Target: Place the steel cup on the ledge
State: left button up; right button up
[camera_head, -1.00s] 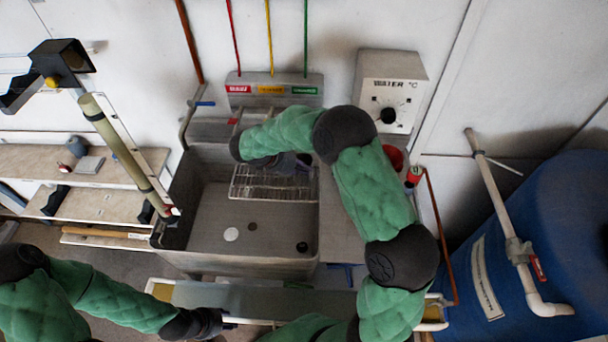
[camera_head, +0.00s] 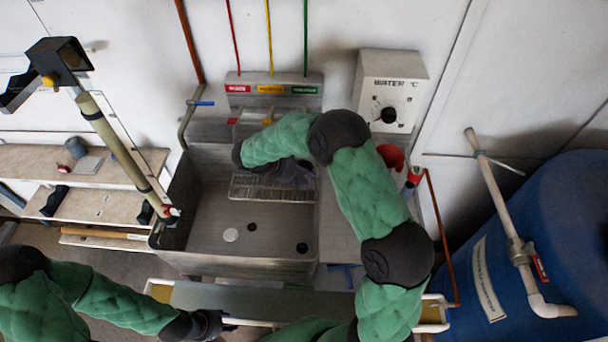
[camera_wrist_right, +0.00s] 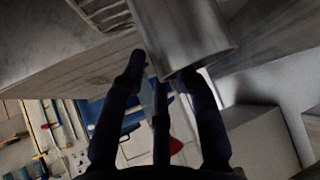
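The steel cup (camera_wrist_right: 185,35) shows in the right wrist view as a grey metal cylinder, tilted in the picture, at the tips of my right gripper (camera_wrist_right: 162,72). Its lower edge overlaps the dark fingers, so I cannot tell whether they grip it. In the head view my right gripper (camera_head: 288,172) is over the wire rack (camera_head: 262,192) in the sink, mostly hidden by my arm. A flat grey ledge (camera_head: 340,222) runs along the sink's right side. My left gripper (camera_head: 208,323) is low at the left, by the front trough; its fingers are unclear.
The grey sink (camera_head: 200,235) has a bare floor with a few small discs. A water temperature box (camera_head: 392,90) is on the wall, with a red container (camera_head: 391,156) below. A blue tank (camera_head: 540,230) stands at right. A long trough (camera_head: 250,298) lies in front.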

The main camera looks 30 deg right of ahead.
jog(key=shift+r, duration=0.2)
jog(key=s+p+v, duration=0.1)
jog(key=v, duration=1)
jog(key=shift+w+a+r, duration=0.3)
jog(key=shift+w, duration=0.2)
jog(key=shift+p, duration=0.35)
